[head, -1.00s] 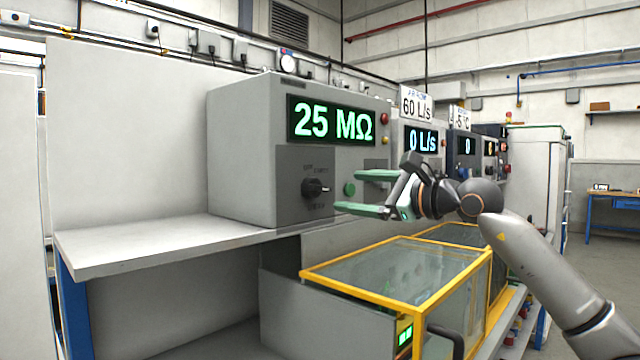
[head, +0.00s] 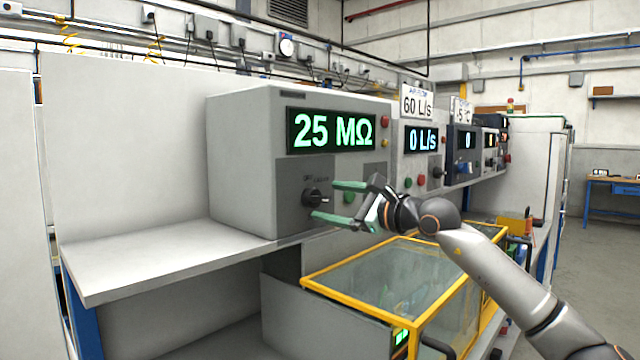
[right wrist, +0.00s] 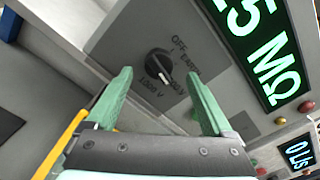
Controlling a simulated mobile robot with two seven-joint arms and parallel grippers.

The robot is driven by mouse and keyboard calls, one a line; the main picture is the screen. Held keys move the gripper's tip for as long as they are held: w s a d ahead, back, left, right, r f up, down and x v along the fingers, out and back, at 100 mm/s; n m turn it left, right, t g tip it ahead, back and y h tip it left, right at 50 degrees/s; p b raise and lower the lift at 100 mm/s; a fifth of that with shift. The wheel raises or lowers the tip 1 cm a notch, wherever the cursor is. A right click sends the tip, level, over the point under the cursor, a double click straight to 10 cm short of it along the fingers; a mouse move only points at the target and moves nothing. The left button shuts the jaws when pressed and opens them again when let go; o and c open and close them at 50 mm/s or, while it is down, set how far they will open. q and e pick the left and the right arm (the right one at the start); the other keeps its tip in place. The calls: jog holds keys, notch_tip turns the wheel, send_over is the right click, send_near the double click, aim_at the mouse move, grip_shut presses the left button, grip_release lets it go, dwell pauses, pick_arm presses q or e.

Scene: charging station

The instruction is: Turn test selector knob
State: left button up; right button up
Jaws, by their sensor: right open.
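The test selector knob (head: 315,198) is a black rotary knob on a dark grey plate on the front of the grey tester (head: 240,150), whose display reads 25 MΩ. In the right wrist view the knob (right wrist: 159,67) shows a white pointer mark and printed labels around it, including OFF. My right gripper (head: 323,201) has green fingers and is open. Its fingertips are close to the knob, one above and one below it in the head view. In the right wrist view the knob appears beyond and between the two fingers (right wrist: 161,80); contact cannot be told. My left gripper is not in view.
A green button (head: 349,198) and a red button (head: 385,121) are on the tester's front. A glass-topped box with a yellow frame (head: 345,294) stands below the right arm. The grey shelf (head: 150,262) left of the tester is bare. More instruments stand to the right.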

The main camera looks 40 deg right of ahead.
aim_at(321, 199)
jog(key=w, duration=0.1)
jog(key=w+p, duration=0.1)
jog(key=w, duration=0.1)
jog(key=shift+a+r+p, duration=0.15)
jog(key=shift+p, duration=0.15)
jog(key=shift+w+a, duration=0.1)
jog(key=shift+w, duration=0.3)
jog(key=shift+c, duration=0.3)
grip_shut()
jog(key=shift+m, duration=0.3)
jog(key=m, duration=0.9)
jog(key=shift+m, duration=0.3)
dwell(0.4)
